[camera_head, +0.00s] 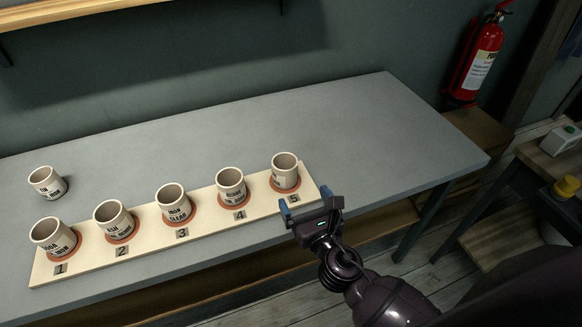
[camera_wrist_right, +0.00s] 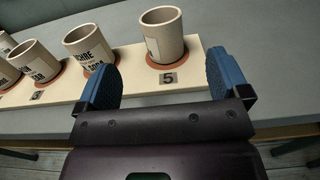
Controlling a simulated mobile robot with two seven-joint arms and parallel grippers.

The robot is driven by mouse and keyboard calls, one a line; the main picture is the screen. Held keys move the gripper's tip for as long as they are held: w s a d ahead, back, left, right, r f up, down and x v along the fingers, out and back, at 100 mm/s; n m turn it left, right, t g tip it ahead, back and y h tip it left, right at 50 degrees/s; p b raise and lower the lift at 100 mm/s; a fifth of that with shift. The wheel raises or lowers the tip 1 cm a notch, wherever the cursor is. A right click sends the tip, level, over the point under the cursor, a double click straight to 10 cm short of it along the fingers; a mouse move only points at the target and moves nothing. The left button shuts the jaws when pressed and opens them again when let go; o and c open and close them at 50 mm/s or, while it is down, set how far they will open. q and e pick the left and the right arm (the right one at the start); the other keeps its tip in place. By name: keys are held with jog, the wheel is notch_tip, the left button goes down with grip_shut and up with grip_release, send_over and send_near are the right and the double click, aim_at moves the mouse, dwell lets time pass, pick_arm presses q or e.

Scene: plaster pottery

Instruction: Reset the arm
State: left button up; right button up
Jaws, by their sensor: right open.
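My right gripper (camera_head: 312,206) is at the right end of the cream board (camera_head: 205,226), near the table's front edge. Its blue fingers are apart with nothing between them, as the right wrist view (camera_wrist_right: 163,85) also shows. The cup on spot 5 (camera_head: 286,172) stands upright on a terracotta disc just beyond the fingers, apart from them; it also shows in the right wrist view (camera_wrist_right: 163,37). Cups stand on the spots numbered 1 (camera_head: 54,237), 2 (camera_head: 114,221), 3 (camera_head: 174,204) and 4 (camera_head: 232,187). My left gripper is not in view.
Another cup (camera_head: 47,183) stands on the grey table (camera_head: 370,130) behind the board's left end. The table's back and right are clear. A fire extinguisher (camera_head: 478,60) hangs on the wall at right. A side table with a white box (camera_head: 560,140) stands at far right.

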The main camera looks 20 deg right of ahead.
jog(key=s+d+f+m+g+h, duration=0.1)
jog(key=s+d+m+g+h, duration=0.4)
jog(key=m, duration=0.6)
jog(key=s+d+f+m+g+h, duration=0.15)
jog(key=s+d+m, duration=0.35)
jog(key=m, duration=0.6)
jog(key=s+f+m+g+y, duration=0.1)
jog(key=s+m+g+y, duration=0.55)
jog(key=s+m, duration=0.65)
jog(key=w+f+t, duration=0.6)
jog(key=w+f, duration=0.2)
jog(key=f, duration=0.2)
jog(key=shift+d+f+h, duration=0.2)
jog(key=shift+f+h, duration=0.15)
jog(key=shift+h, duration=0.05)
